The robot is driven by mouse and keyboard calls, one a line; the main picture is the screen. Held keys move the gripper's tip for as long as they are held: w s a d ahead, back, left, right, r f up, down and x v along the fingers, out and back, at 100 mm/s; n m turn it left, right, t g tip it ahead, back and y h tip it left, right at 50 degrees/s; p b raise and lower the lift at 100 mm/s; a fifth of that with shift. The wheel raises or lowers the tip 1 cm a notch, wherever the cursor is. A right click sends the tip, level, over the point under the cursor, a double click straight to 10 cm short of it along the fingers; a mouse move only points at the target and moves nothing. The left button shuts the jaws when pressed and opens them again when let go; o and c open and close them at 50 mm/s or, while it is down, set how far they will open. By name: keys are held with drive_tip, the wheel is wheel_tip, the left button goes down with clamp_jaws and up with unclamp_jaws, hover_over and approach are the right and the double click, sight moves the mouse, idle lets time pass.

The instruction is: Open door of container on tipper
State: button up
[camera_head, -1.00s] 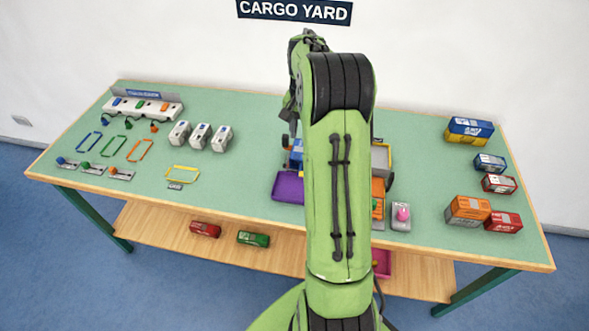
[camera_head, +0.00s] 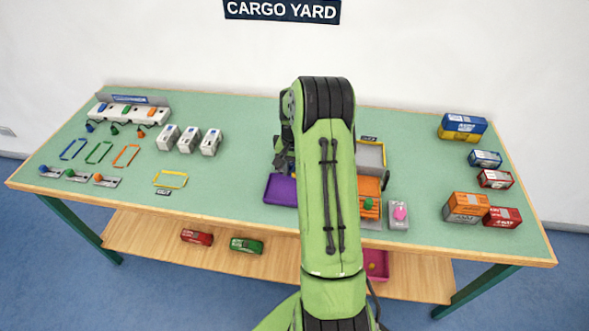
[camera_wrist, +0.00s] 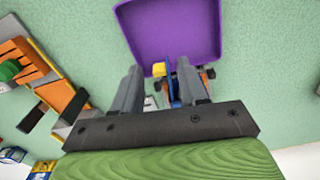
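My gripper (camera_wrist: 158,67) shows in the wrist view with its two grey fingers apart. A small blue and yellow piece (camera_wrist: 159,70) with dark wheel-like parts lies between and beyond the fingers; it looks like part of the tipper and its container. Contact with a finger cannot be told, and the door cannot be made out. A purple tray (camera_wrist: 175,30) lies just past the fingertips; it also shows in the head view (camera_head: 280,189), left of my arm. My arm hides most of the tipper area in the head view.
An orange unit (camera_head: 369,188) and a pad with a pink knob (camera_head: 400,213) are right of my arm. Containers such as the blue and yellow stack (camera_head: 462,127) stand at the right. Grey-white blocks (camera_head: 188,139) stand at the left.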

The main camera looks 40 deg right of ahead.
clamp_jaws()
drive_tip(key=shift+s+d+r+n+p, duration=0.1)
drive_tip(key=shift+d+n+p, duration=0.05)
drive_tip(key=shift+n, duration=0.35)
drive_tip(key=shift+s+d+n+p, duration=0.1)
drive_tip(key=shift+n+p, duration=0.05)
drive_tip(key=shift+n, duration=0.35)
drive_tip(key=n, duration=0.2)
drive_tip(key=shift+s+d+n, duration=0.15)
drive_tip(key=shift+d+n, duration=0.2)
drive_tip(key=shift+n, duration=0.05)
unclamp_jaws()
wheel_tip(320, 180, up, 16)
drive_tip(key=p, duration=0.3)
drive_tip(key=shift+p, duration=0.35)
